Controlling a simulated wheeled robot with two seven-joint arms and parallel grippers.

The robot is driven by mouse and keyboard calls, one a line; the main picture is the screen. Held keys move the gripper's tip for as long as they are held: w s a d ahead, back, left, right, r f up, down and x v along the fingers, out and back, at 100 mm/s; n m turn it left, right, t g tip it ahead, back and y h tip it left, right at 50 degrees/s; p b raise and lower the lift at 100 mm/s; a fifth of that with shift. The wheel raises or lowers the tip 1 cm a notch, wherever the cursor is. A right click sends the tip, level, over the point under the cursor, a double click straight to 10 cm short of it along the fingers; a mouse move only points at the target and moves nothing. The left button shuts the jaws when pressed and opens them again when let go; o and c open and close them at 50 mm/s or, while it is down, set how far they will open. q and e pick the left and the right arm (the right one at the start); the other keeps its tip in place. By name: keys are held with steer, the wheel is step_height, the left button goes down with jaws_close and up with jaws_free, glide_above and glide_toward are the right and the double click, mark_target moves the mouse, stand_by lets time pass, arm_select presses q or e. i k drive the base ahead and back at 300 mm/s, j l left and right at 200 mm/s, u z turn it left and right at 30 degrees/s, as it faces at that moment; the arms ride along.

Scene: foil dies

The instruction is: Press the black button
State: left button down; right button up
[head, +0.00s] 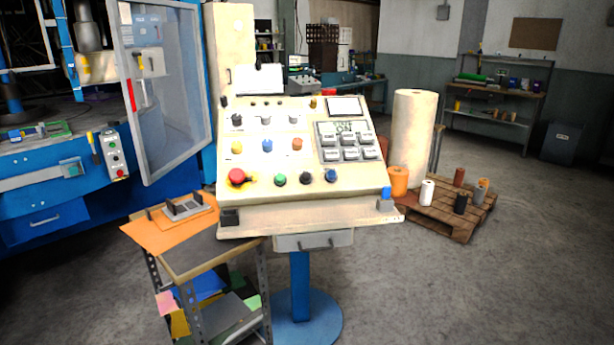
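The black button (306,178) sits in the lower row of a cream, sloping control panel (290,212) in the middle of the head view. A green button (280,180) is just to its left and a blue button (330,175) just to its right. A large red mushroom button (237,177) on a yellow ring is at the row's left end. Nothing covers the black button. Neither of my grippers shows in the head view.
A small cart (215,250) with an orange sheet stands at the panel's lower left. A blue machine with an open clear door (165,90) is on the left. A pallet (450,215) with rolls is at right.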

mark_target(306, 178)
steer(key=i+l+u, duration=0.2)
steer(key=i+l, duration=0.6)
steer(key=i+l+u, duration=0.15)
steer(key=i+l, duration=0.55)
steer(key=l, duration=0.2)
